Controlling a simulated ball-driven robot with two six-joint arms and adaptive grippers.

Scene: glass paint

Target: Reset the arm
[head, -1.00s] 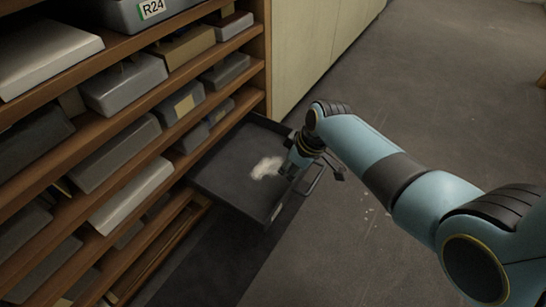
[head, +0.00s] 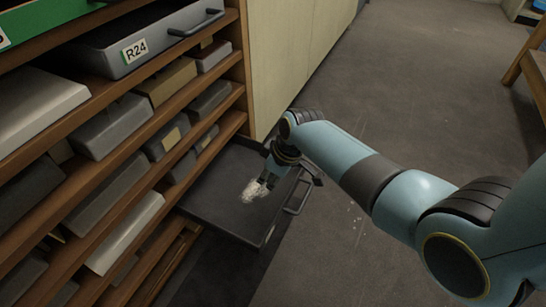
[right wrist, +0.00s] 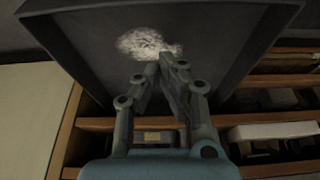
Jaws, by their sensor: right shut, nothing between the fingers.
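My right gripper (head: 266,181) is shut and empty over the pulled-out dark drawer (head: 221,204), near its front edge. A white, crumpled-looking patch (head: 251,191) lies in the drawer, just beside my fingertips in the head view. In the right wrist view my closed fingers (right wrist: 163,66) point at the drawer (right wrist: 222,45), with the white patch (right wrist: 140,43) just past their tips. I cannot tell whether they touch it. My left gripper is not in view.
A wooden shelf rack (head: 242,70) with several grey boxes stands at the left. A grey drawer labelled R24 (head: 115,57) is on an upper shelf. A pale cabinet (head: 290,50) stands behind.

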